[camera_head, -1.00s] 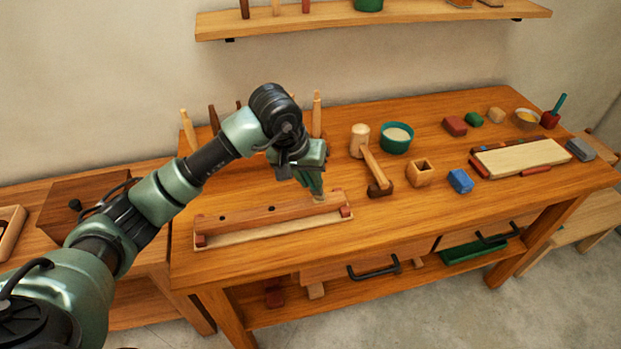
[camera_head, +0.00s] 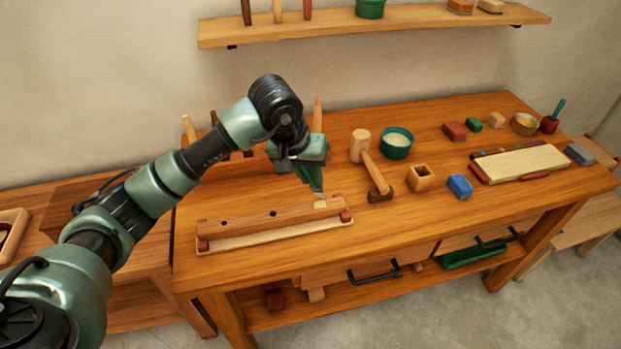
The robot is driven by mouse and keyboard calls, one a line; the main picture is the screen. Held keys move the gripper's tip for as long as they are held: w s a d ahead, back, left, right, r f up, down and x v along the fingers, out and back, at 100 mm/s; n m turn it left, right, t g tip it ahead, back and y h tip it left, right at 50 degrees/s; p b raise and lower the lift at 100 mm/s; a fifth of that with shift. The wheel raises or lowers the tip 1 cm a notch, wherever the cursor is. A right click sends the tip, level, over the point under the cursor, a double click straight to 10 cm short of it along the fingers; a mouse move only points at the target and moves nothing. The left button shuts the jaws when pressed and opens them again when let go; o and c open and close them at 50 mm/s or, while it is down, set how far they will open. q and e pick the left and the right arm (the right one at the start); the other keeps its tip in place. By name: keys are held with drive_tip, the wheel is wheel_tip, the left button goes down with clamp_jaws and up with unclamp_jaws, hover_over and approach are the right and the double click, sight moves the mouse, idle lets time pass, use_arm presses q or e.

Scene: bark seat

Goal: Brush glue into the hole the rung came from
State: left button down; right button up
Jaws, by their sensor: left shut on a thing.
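A brown wooden rail (camera_head: 248,218) lies on a pale strip at the front left of the bench, held between small red blocks. Two dark holes show in its top. A pale patch (camera_head: 320,204) marks its top near the right end, where no dark hole shows. My left gripper (camera_head: 311,172) is shut on a slim thing, apparently the brush (camera_head: 317,188), mostly hidden by the fingers. Its tip points down just above the pale patch; I cannot tell whether they touch. A green bowl (camera_head: 397,142) with whitish contents stands to the right. My right gripper is out of view.
A mallet (camera_head: 372,170), a hollow wooden block (camera_head: 420,178) and a blue block (camera_head: 460,186) stand right of the rail. Upright wooden pegs (camera_head: 318,115) stand behind my gripper. A pale board (camera_head: 522,160) lies farther right. The bench front is clear.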

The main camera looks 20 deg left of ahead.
use_arm(q)
drive_tip(key=shift+r+p, duration=0.65)
drive_tip(key=shift+r, duration=1.25)
